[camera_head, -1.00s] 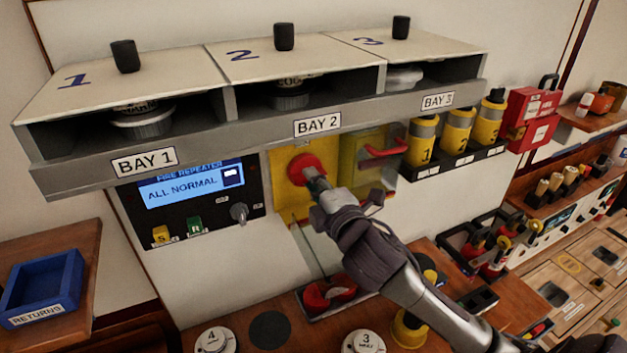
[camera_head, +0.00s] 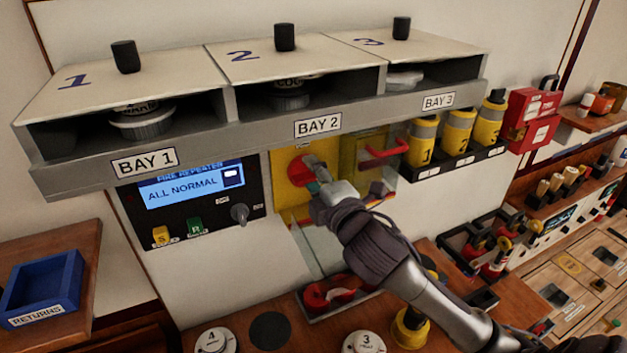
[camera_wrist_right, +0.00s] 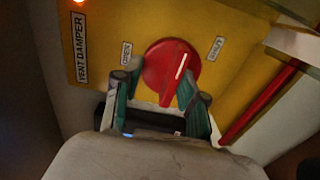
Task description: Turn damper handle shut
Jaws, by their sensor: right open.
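The damper handle is a round red knob (camera_wrist_right: 157,66) with a raised grip and a white pointer line, on a yellow panel (camera_wrist_right: 110,22). The wrist view shows a VENT DAMPER label, with OPEN left of the knob and SHUT right of it. The line points up and slightly right, between the two labels. My right gripper (camera_wrist_right: 159,83) is open, its fingertips at the knob's lower edge, either side of the raised grip; contact is unclear. In the head view the right gripper (camera_head: 312,174) partly hides the red knob (camera_head: 296,170). My left gripper is not in view.
A clear cover with a red handle (camera_head: 386,150) is beside the yellow panel. The BAY shelf (camera_head: 225,138) overhangs above. The fire repeater panel (camera_head: 185,215) is to the left, yellow canisters (camera_head: 457,133) to the right. A counter (camera_head: 240,310) lies below.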

